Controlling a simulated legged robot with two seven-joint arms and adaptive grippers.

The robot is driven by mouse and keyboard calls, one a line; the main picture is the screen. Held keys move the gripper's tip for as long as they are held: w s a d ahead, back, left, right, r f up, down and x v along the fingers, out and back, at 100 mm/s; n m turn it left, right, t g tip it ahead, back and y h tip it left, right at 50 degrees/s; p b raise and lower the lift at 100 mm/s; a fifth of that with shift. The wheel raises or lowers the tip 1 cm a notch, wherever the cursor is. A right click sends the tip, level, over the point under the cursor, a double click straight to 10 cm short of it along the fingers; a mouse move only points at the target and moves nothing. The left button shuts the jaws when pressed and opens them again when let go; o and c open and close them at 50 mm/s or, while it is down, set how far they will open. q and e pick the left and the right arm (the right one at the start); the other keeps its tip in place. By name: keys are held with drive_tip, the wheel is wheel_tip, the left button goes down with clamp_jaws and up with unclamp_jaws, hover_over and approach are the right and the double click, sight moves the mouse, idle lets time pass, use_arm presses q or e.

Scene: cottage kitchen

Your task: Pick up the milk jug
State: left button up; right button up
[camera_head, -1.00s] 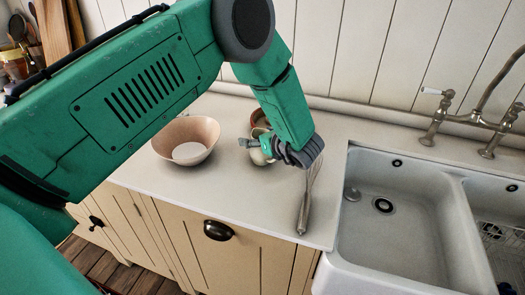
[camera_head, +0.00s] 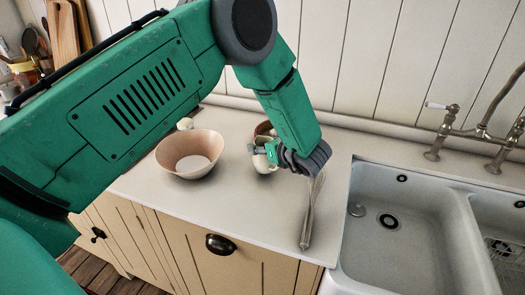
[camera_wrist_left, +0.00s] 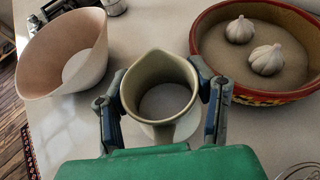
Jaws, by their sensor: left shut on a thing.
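The milk jug (camera_wrist_left: 160,88) is a small cream-coloured jug with a pouring lip, seen from above in the left wrist view. It shows partly in the head view (camera_head: 262,164), mostly behind my gripper. My left gripper (camera_wrist_left: 163,92) has one finger on each side of the jug and is shut on it. In the head view my left gripper (camera_head: 262,152) is low over the worktop at the jug. The jug looks upright; I cannot tell whether its base touches the worktop. My right gripper is in neither view.
A pinkish bowl (camera_head: 190,154) stands left of the jug. A brown dish (camera_wrist_left: 255,88) with two garlic bulbs (camera_wrist_left: 266,60) is close on the right in the wrist view. A whisk (camera_head: 309,215) lies right of my gripper, beside the white sink (camera_head: 375,262).

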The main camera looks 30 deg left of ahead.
use_arm(q)
wheel_tip(320, 180, up, 8)
drive_tip(key=b, duration=0.1)
drive_tip(key=shift+d, duration=0.35)
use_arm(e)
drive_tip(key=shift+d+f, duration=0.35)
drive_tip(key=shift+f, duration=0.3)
use_arm(q)
drive_tip(key=shift+r, duration=0.1)
drive_tip(key=shift+a, duration=0.25)
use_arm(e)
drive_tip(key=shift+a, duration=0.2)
use_arm(q)
drive_tip(key=shift+d, duration=0.15)
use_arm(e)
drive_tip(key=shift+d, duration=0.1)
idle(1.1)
